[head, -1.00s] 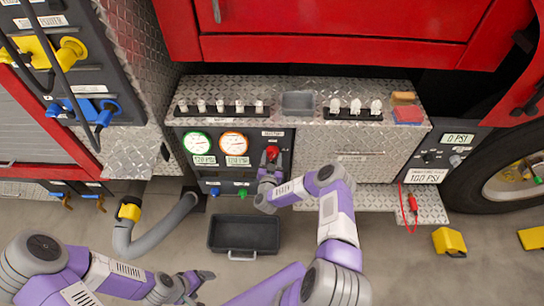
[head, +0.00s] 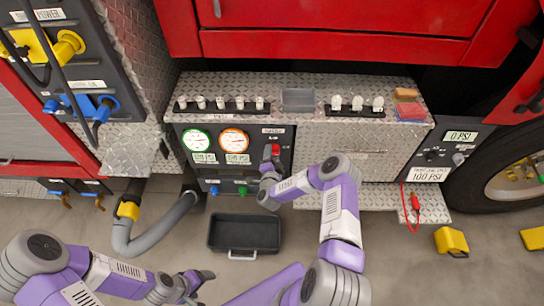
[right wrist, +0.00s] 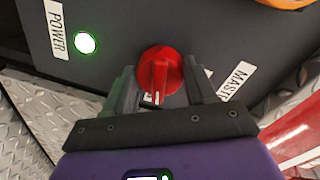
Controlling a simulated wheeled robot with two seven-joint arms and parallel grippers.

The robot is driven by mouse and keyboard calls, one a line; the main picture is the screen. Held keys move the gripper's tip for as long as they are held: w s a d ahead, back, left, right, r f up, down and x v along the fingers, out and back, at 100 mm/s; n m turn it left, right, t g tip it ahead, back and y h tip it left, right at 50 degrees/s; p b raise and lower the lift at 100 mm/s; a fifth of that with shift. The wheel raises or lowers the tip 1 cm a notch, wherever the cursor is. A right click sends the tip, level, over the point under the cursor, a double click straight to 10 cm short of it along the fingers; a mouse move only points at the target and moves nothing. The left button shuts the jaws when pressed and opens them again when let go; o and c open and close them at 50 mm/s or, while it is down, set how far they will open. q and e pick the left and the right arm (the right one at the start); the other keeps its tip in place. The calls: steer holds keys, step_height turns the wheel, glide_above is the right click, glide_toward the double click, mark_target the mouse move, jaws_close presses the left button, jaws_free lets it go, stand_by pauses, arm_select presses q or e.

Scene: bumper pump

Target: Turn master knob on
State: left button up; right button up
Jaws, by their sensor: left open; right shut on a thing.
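The red master knob (head: 275,150) is on the dark gauge panel below the diamond-plate ledge. In the right wrist view the knob (right wrist: 159,72) shows its raised grip bar pointing toward my gripper, beside a white label reading MASTER, partly cut off. My right gripper (right wrist: 160,88) is shut on the knob, one finger on each side of it. A lamp (right wrist: 85,43) beside the POWER label is lit green. My left gripper (head: 204,280) is open and empty, low in the head view, over the floor and away from the panel.
Two round gauges, green-rimmed (head: 196,140) and orange-rimmed (head: 234,140), sit left of the knob. A black tray (head: 244,217) lies on the floor below the panel. A thick grey hose (head: 160,240) curves at left. A yellow wheel chock (head: 451,240) is at right.

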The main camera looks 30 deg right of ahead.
steer(key=shift+m+b, duration=0.35)
steer(key=shift+m, duration=0.75)
steer(key=shift+r+m+y, duration=0.1)
steer(key=shift+m+y, duration=0.2)
steer(key=o, duration=1)
steer(key=shift+o, duration=0.2)
steer(key=shift+s, duration=0.1)
steer(key=p+v, duration=0.1)
steer(key=v, duration=0.6)
steer(key=shift+s+a+p, duration=0.2)
steer(key=shift+p, duration=0.1)
